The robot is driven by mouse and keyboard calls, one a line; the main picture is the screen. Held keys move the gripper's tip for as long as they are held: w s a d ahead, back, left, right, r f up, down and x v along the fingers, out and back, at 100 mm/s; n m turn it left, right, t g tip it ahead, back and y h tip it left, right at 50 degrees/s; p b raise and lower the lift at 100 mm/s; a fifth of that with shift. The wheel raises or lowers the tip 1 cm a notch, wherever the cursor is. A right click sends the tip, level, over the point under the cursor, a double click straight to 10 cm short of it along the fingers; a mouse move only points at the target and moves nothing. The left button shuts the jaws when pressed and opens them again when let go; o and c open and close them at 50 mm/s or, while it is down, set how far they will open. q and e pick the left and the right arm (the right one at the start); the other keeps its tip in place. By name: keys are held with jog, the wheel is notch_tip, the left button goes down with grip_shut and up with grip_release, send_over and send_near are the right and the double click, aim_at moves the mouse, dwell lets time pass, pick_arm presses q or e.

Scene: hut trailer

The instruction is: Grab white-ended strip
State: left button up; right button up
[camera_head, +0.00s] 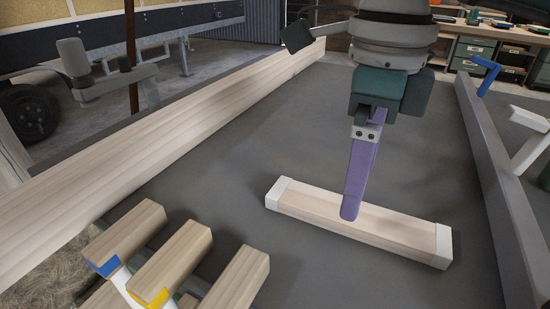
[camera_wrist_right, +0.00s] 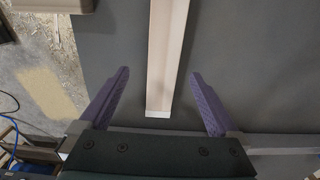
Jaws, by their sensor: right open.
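The white-ended strip (camera_head: 320,207) is a pale wooden bar with a white cap at each end. It lies on the dark grey floor panel in the head view. My right gripper (camera_head: 350,214) points down with its purple fingers at the strip; one finger hides part of its middle. In the right wrist view my right gripper (camera_wrist_right: 158,82) is open, and the strip (camera_wrist_right: 170,45) runs between the spread fingers, one white end near the palm. The exact height of the fingertips over the strip cannot be told. My left gripper is not in view.
Several wooden pieces (camera_head: 235,280), some with blue or yellow ends, lie at the lower left. A long wooden side board (camera_head: 150,160) borders the panel on the left, a grey rail (camera_head: 500,190) on the right. The panel (camera_head: 230,150) around the strip is mostly clear.

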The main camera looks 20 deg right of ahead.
jog(key=f, duration=0.4)
jog(key=shift+d+f+b, duration=0.3)
jog(key=shift+d+f, duration=0.05)
jog(key=shift+f, duration=0.4)
jog(key=c, duration=1.5)
jog(key=shift+c, duration=0.2)
